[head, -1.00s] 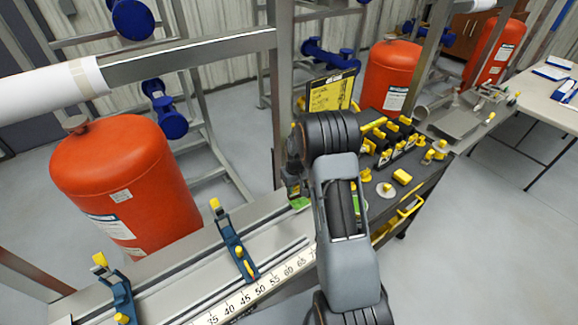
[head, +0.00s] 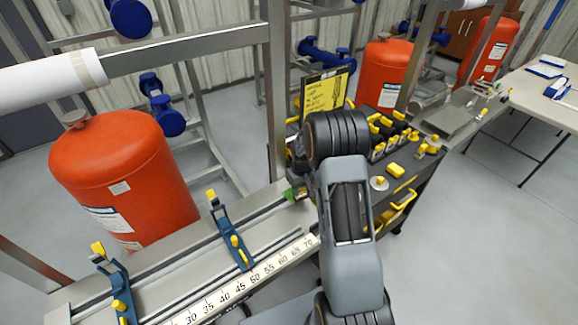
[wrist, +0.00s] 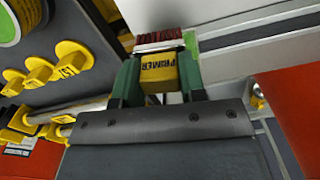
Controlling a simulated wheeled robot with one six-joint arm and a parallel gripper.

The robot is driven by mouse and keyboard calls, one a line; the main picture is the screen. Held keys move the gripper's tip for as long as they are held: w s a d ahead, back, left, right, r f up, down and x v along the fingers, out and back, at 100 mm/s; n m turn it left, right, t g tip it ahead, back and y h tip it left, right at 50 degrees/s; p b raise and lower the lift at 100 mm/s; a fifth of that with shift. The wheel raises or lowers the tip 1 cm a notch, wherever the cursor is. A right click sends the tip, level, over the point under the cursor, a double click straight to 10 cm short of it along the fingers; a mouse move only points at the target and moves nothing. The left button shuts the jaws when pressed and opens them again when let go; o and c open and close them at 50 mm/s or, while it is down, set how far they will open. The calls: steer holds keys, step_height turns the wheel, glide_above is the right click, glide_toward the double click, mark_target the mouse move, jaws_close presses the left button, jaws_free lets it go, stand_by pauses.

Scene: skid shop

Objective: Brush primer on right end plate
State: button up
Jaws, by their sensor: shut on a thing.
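My gripper (wrist: 158,82) has two dark green fingers, shut on the primer brush (wrist: 158,70), a yellow block marked PRIMER. The brush's dark red bristles (wrist: 158,40) point away from the gripper. A light green edge (wrist: 191,45) shows right beside the bristles; I cannot tell whether they touch it. In the head view my gripper (head: 294,194) is mostly hidden behind my arm, low at the right end of the grey railed bench (head: 180,248). I cannot clearly pick out the right end plate in either view.
A grey upright post (head: 278,85) stands just behind my gripper. Blue clamps (head: 232,235) and a numbered scale (head: 225,290) lie along the bench. A dark tool cart (head: 415,185) with yellow-handled tools stands close on the right. An orange tank (head: 125,175) stands behind the bench.

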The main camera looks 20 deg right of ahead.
step_height(320, 180, up, 3)
steer(key=shift+s+d+f+p, duration=0.1)
steer(key=shift+s+d+p, duration=0.05)
steer(key=shift+p, duration=0.45)
steer(key=shift+r+p, duration=0.45)
steer(key=shift+r, duration=0.15)
steer(key=shift+r+p, duration=1.2)
steer(key=shift+r, duration=0.85)
